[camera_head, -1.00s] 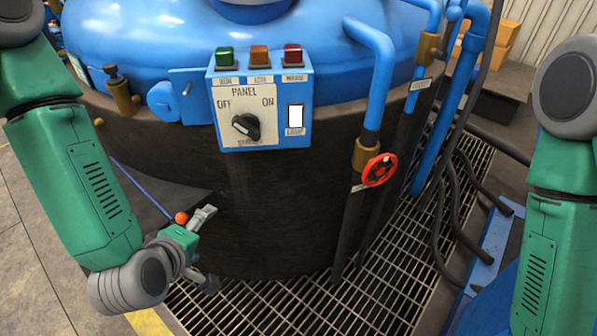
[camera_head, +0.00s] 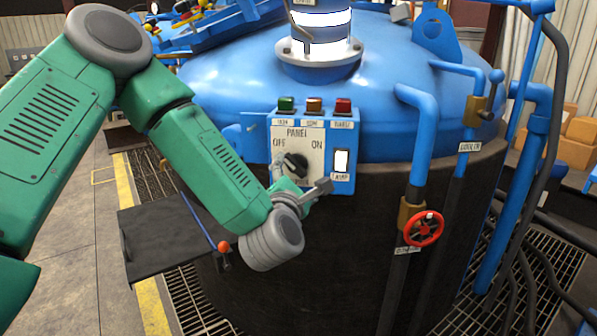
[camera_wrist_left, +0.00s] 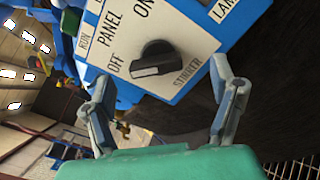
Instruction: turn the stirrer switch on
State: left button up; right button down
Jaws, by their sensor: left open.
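My left gripper (camera_head: 300,185) is just below the knob in the head view. In the left wrist view the left gripper (camera_wrist_left: 165,108) is open and empty, with its fingers spread on either side below the knob, apart from it. My right gripper is out of view.
Green, orange and red lamps (camera_head: 314,105) top the panel, and a white lit switch (camera_head: 341,161) is at its right. A red valve wheel (camera_head: 425,229) and blue pipes (camera_head: 424,130) stand to the right. A dark plate (camera_head: 165,240) juts out at lower left.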

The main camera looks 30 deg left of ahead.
aim_at(294, 171)
pick_arm(q)
jog(key=x, duration=0.3)
jog(key=shift+d, duration=0.15)
jog(key=a, duration=0.1)
jog(key=w+a, duration=0.1)
jog(key=a+f, duration=0.1)
jog(key=a, duration=0.1)
jog(key=shift+w, duration=0.25)
jog(key=shift+d+r, duration=0.15)
jog(key=shift+d, duration=0.35)
jog(key=shift+d+r, duration=0.2)
jog(key=shift+d, duration=0.35)
jog(key=c, duration=0.6)
jog(key=shift+d+r, duration=0.1)
jog(key=shift+d, duration=0.15)
jog(key=c, duration=0.5)
jog(key=shift+s+a+f, duration=0.1)
jog(key=shift+a+f, duration=0.25)
jog(key=shift+a, duration=0.35)
jog(key=shift+c, duration=0.3)
jog(key=shift+d, duration=0.1)
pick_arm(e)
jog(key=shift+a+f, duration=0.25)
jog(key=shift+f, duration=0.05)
pick_arm(q)
jog(key=shift+d, duration=0.1)
